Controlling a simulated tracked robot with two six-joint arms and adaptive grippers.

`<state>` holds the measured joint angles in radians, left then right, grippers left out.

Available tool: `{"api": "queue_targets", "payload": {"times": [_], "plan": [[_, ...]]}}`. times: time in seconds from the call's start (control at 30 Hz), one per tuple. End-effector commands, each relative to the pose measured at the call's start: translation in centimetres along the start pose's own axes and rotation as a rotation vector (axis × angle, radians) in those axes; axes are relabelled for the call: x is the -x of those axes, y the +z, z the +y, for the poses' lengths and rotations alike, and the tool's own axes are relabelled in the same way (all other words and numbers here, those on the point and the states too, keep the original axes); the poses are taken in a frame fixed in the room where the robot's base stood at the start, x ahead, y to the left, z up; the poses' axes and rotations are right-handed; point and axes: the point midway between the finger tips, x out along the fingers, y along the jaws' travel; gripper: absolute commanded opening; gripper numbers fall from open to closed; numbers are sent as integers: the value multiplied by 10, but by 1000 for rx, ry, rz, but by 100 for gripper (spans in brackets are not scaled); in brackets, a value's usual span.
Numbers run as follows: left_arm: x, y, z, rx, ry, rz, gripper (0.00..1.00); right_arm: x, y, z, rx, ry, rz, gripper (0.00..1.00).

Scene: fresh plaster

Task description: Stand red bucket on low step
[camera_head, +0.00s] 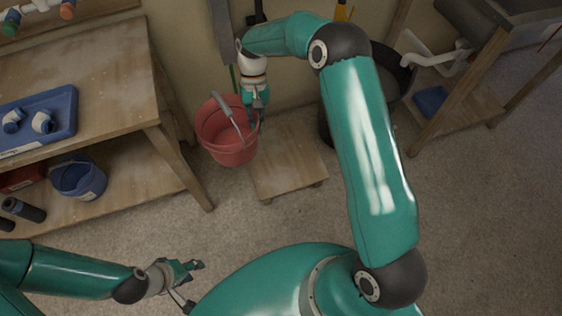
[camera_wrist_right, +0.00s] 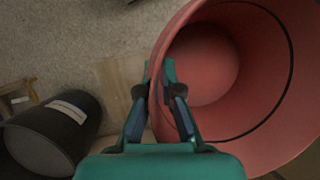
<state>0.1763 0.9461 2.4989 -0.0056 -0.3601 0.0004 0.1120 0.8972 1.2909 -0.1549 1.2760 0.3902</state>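The red bucket (camera_head: 226,148) has a raised grey handle. It stands or hangs at the left side of the low wooden step (camera_head: 288,168), overlapping its left edge; I cannot tell whether its base touches anything. My right gripper (camera_head: 257,112) is at the bucket's right rim. In the right wrist view, the gripper's fingers (camera_wrist_right: 160,72) are closed on the bucket wall (camera_wrist_right: 245,140), one inside and one outside, and part of the step (camera_wrist_right: 122,78) shows beyond them. My left gripper (camera_head: 197,268) is low at the left, away from the bucket, and looks empty; its finger opening is unclear.
A wooden workbench (camera_head: 95,75) with a blue tray (camera_head: 70,118) and a lower shelf with a blue bucket (camera_head: 78,180) stands left. A black bin (camera_head: 396,78) stands right of the step. A wooden rack (camera_head: 430,125) is at the right. Floor in front is clear.

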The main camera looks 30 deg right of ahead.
Motion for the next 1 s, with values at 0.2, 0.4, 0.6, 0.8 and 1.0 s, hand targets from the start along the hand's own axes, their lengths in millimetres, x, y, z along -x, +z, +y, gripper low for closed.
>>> {"api": "queue_targets", "payload": {"times": [0.2, 0.4, 0.6, 0.8, 1.0], "plan": [[-90, 0, -33, 1, 0, -1, 40, -89, -83, 28, -478, -204, 43, 0], [-155, -1, -56, 0, 0, 0, 40, -148, -153, 60, -937, -400, 87, 0], [-208, -1, -75, 0, 0, 0, 40, -192, -212, 97, -1347, -574, 130, 0], [-234, -1, -84, 0, 0, 0, 40, -212, -243, 123, -1595, -680, 155, 0], [-243, -1, -88, 0, 0, 0, 40, -228, -256, 132, -1669, -708, 161, 0]]}}
